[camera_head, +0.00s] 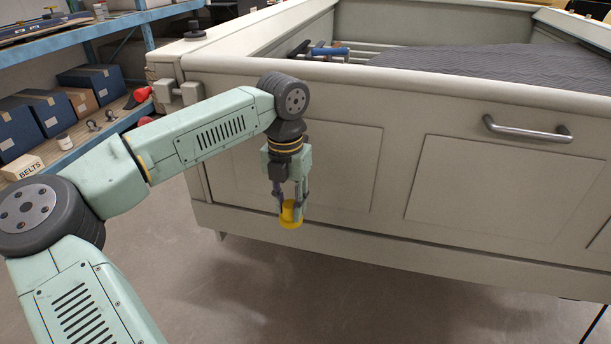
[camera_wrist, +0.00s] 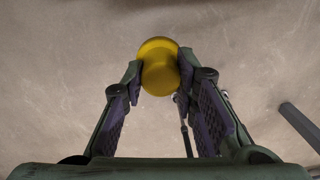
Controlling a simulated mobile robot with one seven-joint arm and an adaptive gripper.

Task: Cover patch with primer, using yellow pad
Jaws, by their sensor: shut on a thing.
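My gripper (camera_head: 291,206) is shut on the yellow pad (camera_head: 291,217), a small round yellow piece, in front of the cream panelled shell. It points down, with the pad at the bottom between its fingers. In the wrist view my gripper (camera_wrist: 159,82) has a finger on each side of the yellow pad (camera_wrist: 158,67), and bare floor lies behind it. I cannot make out a patch or primer in either view.
The cream shell (camera_head: 350,240) with a metal handle (camera_head: 527,130) fills the right side. A dark quilted cover (camera_head: 510,68) lies inside it. Shelves with blue boxes (camera_head: 90,77) and a BELTS box (camera_head: 22,167) stand at left. The floor (camera_head: 200,290) below is clear.

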